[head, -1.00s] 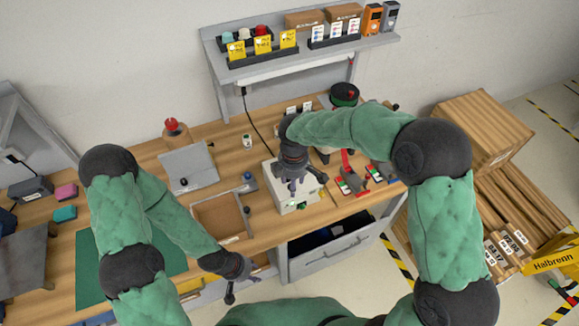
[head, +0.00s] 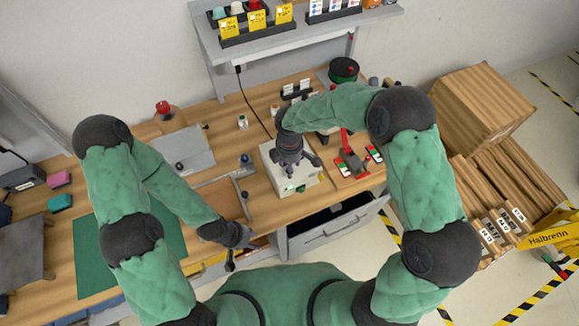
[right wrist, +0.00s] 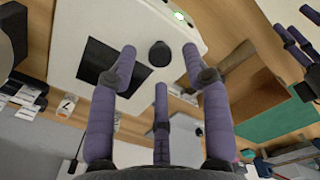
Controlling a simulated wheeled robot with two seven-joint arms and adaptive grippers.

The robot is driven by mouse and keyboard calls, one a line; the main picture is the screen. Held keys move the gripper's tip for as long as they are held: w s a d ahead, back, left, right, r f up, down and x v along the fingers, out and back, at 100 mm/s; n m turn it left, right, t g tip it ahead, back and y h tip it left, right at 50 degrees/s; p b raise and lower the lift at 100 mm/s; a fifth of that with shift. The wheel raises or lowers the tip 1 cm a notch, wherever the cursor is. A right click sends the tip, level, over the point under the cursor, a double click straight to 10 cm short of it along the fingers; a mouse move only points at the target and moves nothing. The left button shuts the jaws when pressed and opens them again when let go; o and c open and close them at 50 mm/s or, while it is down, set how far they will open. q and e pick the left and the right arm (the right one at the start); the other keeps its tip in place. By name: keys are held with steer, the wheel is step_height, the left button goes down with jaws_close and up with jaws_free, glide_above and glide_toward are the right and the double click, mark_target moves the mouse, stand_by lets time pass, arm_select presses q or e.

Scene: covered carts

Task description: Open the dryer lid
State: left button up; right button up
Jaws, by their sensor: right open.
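The dryer (head: 283,188) is a pale box with a green light, standing on the wooden bench near its front edge. In the right wrist view its lid (right wrist: 125,20) is down, with a dark window and a round black knob (right wrist: 160,54). My right gripper (head: 293,172) is directly over the dryer. In the right wrist view its three purple fingers (right wrist: 160,68) are open, with the knob showing between their tips; I cannot tell whether they touch it. My left gripper (head: 231,262) hangs low by the bench's front edge, apart from the dryer; its fingers are too small to judge.
A wooden-bottomed tray (head: 222,196) lies left of the dryer. A red-handled tool (head: 350,158) and small parts lie close on its right. A shelf (head: 300,38) stands behind. An open grey drawer (head: 330,228) juts out below the bench.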

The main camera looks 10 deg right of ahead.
steer(key=shift+f, duration=1.05)
jaws_close()
steer(key=shift+r, duration=0.15)
